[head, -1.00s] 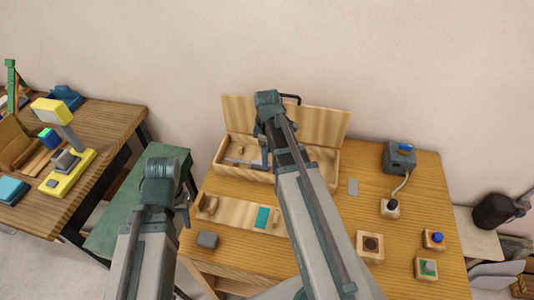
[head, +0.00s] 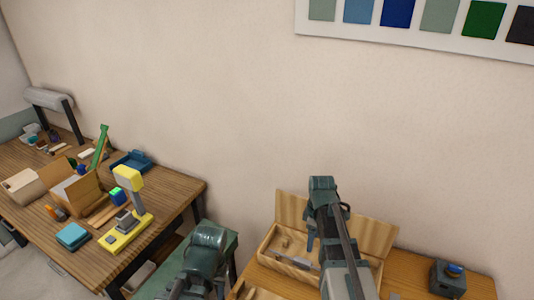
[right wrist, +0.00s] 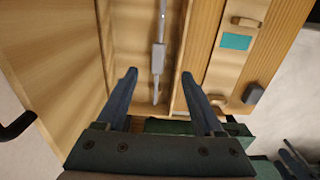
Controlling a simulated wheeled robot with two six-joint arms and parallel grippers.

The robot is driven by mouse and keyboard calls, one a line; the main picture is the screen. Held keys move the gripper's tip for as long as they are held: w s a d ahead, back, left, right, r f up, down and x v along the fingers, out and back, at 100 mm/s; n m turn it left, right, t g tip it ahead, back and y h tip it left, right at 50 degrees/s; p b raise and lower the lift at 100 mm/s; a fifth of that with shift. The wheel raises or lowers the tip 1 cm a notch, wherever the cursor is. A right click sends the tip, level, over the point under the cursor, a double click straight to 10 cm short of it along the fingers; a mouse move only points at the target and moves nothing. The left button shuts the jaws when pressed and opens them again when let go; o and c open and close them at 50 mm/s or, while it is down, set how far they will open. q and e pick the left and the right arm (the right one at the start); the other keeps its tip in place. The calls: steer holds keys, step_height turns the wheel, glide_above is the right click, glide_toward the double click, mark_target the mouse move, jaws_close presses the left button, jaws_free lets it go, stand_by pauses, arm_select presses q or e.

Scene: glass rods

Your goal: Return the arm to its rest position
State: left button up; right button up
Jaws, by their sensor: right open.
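My right arm reaches up from the bottom of the head view, and its gripper (head: 312,240) hangs over the open wooden box (head: 268,243). In the right wrist view the two fingers (right wrist: 158,82) are spread wide with nothing held between them. A thin grey rod-like tool with a thicker block (right wrist: 158,58) lies in the box beyond the fingertips. My left arm shows bent at the bottom of the head view; its gripper cannot be made out.
A wooden holder with a teal patch (right wrist: 236,41) lies beside the box, near a dark grey block (right wrist: 253,94). A grey device with a blue top (head: 448,278) stands to the right. The left table (head: 80,265) holds a yellow stand (head: 128,237) and several other items.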

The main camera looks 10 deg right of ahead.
arm_select(q)
step_height(320, 180, down, 5)
steer(key=b, duration=0.5)
steer(key=shift+f, duration=0.1)
arm_select(e)
steer(key=s+a+f+m, duration=0.2)
steer(key=s+a, duration=0.4)
steer(key=a, duration=0.4)
steer(key=s+a+f+m+h, duration=0.1)
steer(key=s+a+f+m, duration=0.2)
steer(key=s+a, duration=0.4)
steer(key=a+m, duration=0.1)
steer(key=a, duration=0.3)
steer(key=shift+m, duration=0.4)
arm_select(q)
steer(key=shift+c, duration=0.2)
